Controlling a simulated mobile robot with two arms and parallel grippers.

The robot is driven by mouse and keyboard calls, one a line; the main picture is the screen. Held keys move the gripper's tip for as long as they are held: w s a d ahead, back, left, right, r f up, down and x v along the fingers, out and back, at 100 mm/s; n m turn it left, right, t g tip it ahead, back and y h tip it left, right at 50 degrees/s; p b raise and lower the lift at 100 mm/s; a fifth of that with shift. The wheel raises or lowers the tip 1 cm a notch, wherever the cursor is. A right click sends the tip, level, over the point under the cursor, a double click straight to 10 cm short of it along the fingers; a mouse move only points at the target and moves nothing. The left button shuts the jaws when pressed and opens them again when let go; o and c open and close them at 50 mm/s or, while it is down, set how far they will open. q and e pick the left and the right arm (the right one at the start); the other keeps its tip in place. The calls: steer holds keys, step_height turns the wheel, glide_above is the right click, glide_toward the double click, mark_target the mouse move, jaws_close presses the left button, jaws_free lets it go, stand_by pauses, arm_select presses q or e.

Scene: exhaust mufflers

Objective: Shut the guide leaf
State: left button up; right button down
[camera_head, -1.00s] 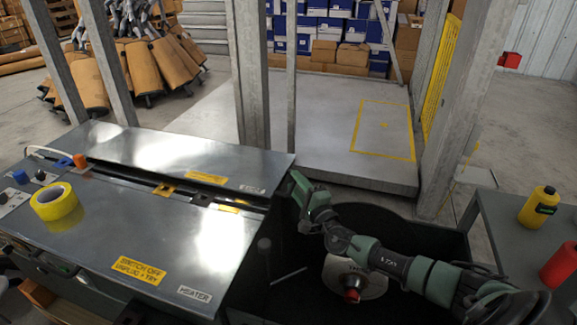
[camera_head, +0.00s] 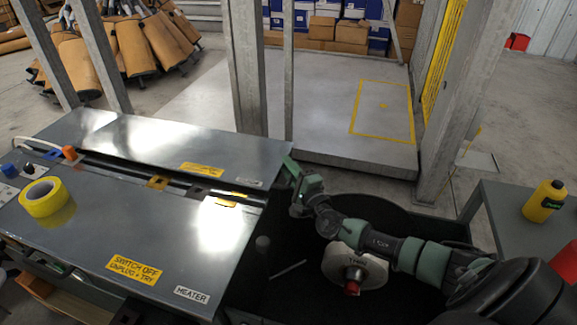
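The guide leaf appears to be the long grey metal panel (camera_head: 150,140) at the back of the bench machine. It lies behind the front metal top (camera_head: 130,225), with a dark slot holding yellow and black parts between them. The leaf's exact tilt is hard to tell. My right gripper (camera_head: 291,172) is at the leaf's right end, close against its corner. Its fingertips are small and partly hidden by the leaf's edge, so I cannot tell whether they touch it or are open. My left gripper is not seen.
A yellow tape roll (camera_head: 44,197) sits on the front metal top. A black bin (camera_head: 400,220) lies below my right arm. A grey post (camera_head: 245,70) stands just behind the leaf. A side table (camera_head: 510,225) at right holds a yellow bottle (camera_head: 544,201).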

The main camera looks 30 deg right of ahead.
steer(key=shift+w+d+r, duration=0.15)
steer(key=shift+d+r, duration=0.05)
steer(key=shift+r, duration=0.4)
stand_by(0.7)
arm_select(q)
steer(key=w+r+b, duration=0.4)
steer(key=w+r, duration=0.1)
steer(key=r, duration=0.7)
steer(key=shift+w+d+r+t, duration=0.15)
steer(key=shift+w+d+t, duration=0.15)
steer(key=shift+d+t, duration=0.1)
arm_select(e)
steer(key=shift+f+n+t, duration=0.5)
steer(key=shift+f+t, duration=0.1)
steer(key=shift+f, duration=0.15)
steer(key=c, duration=1.5)
jaws_free()
steer(key=shift+o, duration=0.2)
steer(key=shift+a+f, duration=0.1)
steer(key=shift+f, duration=0.1)
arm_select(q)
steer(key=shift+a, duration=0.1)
arm_select(e)
steer(key=shift+a+f, duration=0.1)
steer(key=shift+f, duration=0.15)
